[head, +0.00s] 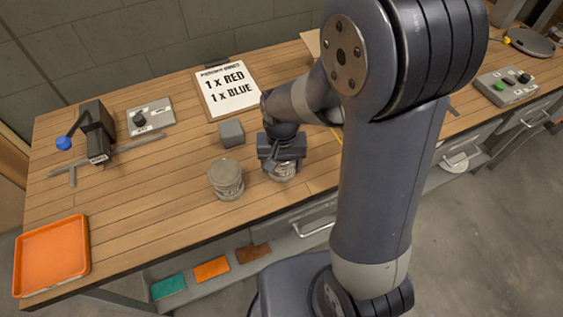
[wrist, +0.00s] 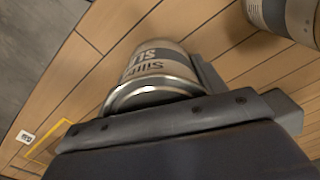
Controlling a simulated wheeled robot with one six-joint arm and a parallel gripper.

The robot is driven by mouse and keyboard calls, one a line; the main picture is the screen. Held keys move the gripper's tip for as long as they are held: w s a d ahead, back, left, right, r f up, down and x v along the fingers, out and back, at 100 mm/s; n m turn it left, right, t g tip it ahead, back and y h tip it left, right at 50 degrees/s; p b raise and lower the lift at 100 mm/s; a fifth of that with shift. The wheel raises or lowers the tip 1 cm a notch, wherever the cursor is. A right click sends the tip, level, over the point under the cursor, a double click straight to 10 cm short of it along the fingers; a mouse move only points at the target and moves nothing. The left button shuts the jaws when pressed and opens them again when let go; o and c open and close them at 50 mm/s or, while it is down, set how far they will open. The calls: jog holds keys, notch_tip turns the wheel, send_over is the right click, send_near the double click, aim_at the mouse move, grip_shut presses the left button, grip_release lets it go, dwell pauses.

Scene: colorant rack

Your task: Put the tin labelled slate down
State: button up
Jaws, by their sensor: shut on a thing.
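The tin labelled slate (wrist: 152,72) is a grey-beige tin with a silver rim; part of its label, reading "SL", shows in the wrist view. My gripper (head: 283,163) is shut on this tin, which also shows below the jaws in the head view (head: 284,173). The tin is at the front part of the wooden bench top (head: 150,210). I cannot tell whether its base touches the wood. The jaws hide part of the tin.
Another grey tin (head: 226,179) stands just left of my gripper. A grey block (head: 231,133) lies behind it. A clipboard (head: 228,88) reads "1 x RED, 1 x BLUE". An orange tray (head: 51,255) sits at the left front. Bare wood lies between tray and tins.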

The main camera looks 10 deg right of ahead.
jog(key=o, duration=1)
jog(key=shift+o, duration=0.2)
notch_tip(320, 180, up, 12)
jog(key=shift+r+p, duration=0.15)
jog(key=shift+p, duration=0.3)
